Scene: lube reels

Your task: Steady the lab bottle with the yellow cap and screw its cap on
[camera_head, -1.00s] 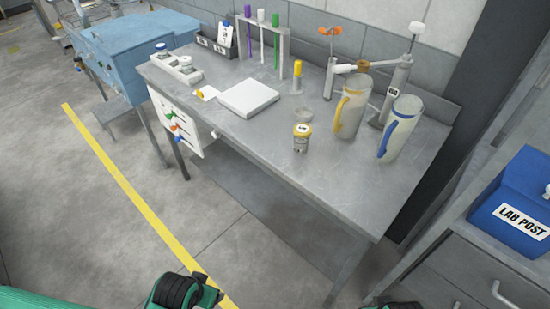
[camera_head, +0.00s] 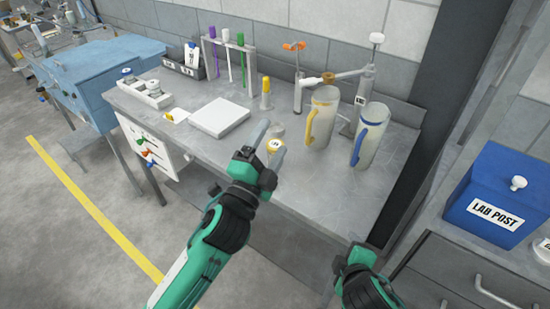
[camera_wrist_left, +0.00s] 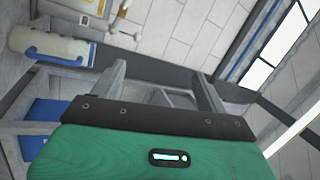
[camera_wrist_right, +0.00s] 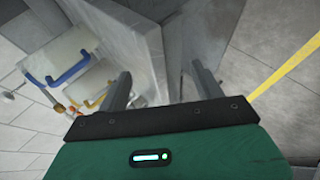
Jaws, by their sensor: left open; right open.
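My right gripper (camera_head: 357,255) is low at the bench's front side, apart from the bottle. In its wrist view (camera_wrist_right: 160,75) it is open and empty.
A yellow-handled jug (camera_head: 322,120) and a blue-handled jug (camera_head: 371,137) stand right of the bottle. A white pad (camera_head: 219,117) lies left. The bench's front right is clear.

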